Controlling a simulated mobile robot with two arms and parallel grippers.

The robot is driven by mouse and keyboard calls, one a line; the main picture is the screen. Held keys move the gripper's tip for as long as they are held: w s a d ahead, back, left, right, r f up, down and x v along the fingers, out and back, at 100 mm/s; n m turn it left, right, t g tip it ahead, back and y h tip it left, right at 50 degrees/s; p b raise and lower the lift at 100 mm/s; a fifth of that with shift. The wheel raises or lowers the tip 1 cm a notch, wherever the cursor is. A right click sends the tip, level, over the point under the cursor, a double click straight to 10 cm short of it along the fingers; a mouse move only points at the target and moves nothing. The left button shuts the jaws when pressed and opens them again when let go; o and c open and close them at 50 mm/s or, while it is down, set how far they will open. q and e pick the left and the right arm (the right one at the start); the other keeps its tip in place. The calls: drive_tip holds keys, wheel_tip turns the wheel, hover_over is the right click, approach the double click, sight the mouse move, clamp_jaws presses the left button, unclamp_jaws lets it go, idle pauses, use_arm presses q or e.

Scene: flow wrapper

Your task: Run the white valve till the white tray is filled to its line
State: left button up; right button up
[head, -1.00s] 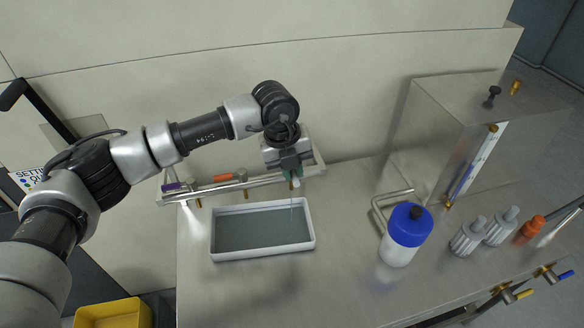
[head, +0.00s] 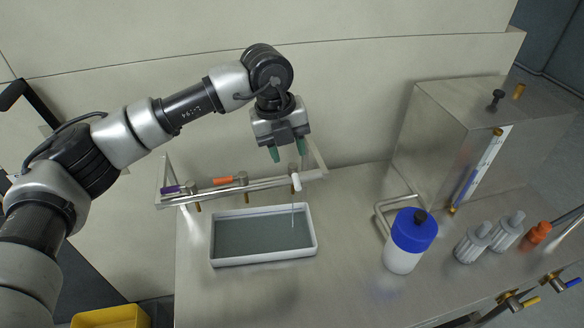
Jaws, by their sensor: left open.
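The white valve (head: 296,181) is at the right end of the pipe rail, its white handle turned out toward the tray. A thin stream (head: 293,213) runs from below it into the white tray (head: 215,240). The tray lies on the steel bench and holds grey-looking liquid; its fill line cannot be made out. My left gripper (head: 288,152) is open and empty, just above and behind the white valve, apart from it. My right gripper is not in view.
Orange (head: 223,181) and purple (head: 170,189) valve handles sit further left on the same rail (head: 250,186). A blue-capped bottle (head: 405,255), grey bottles and a steel tank (head: 445,120) stand right.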

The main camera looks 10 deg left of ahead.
use_arm(q)
drive_tip(key=shift+s+a+r+b, duration=0.1)
drive_tip(key=shift+a+r+b, duration=0.1)
drive_tip(key=shift+r, duration=0.85)
drive_tip(key=shift+s+a+r+b, duration=0.1)
drive_tip(key=shift+a+r, duration=0.1)
drive_tip(key=shift+r, duration=0.85)
idle(5.9)
